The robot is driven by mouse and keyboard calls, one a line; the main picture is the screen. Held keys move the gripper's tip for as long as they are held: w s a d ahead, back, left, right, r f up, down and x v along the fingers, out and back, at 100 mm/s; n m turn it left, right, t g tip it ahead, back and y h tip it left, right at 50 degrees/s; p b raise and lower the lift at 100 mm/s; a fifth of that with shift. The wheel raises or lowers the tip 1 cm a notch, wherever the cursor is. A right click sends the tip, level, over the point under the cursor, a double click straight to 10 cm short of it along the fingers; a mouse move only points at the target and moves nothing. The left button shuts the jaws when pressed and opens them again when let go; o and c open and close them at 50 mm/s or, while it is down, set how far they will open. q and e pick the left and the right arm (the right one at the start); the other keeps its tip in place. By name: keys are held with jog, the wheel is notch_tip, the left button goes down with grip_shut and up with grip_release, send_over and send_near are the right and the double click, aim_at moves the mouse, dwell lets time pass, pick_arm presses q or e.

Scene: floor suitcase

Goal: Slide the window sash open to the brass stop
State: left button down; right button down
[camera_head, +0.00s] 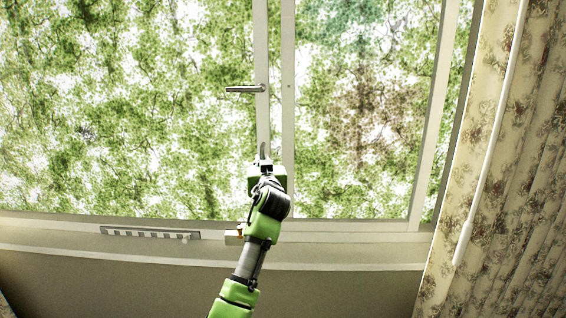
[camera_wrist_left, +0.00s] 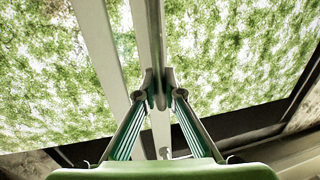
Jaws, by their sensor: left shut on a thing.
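The window sash shows in the head view as pale upright stiles (camera_head: 288,60) near the middle, with leafy panes on both sides. My left gripper (camera_head: 265,160) comes up from below in front of the stiles. In the left wrist view, its fingers (camera_wrist_left: 161,88) are shut on a grey upright bar handle (camera_wrist_left: 155,35), with one finger on each side. The handle's foot is partly hidden by the gripper. A small brass piece (camera_head: 240,231), which looks like the stop, sits on the sill just left of my arm. My right gripper is not in view.
A grey lever handle (camera_head: 245,89) sticks out left from the stile above my gripper. A pale notched strip (camera_head: 150,234) lies along the sill (camera_head: 340,252) at left. A flowered curtain (camera_head: 530,150) with a white rod (camera_head: 492,150) hangs at right.

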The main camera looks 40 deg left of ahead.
pick_arm(q)
jog(key=s+a, duration=0.1)
jog(key=a, duration=0.1)
jog(key=s+a, duration=0.2)
jog(key=shift+s+a, duration=0.1)
jog(key=shift+s, duration=0.15)
jog(key=c, duration=2.2)
grip_release()
jog(key=shift+s+a, duration=0.1)
jog(key=shift+o, duration=0.2)
jog(key=v, duration=1.2)
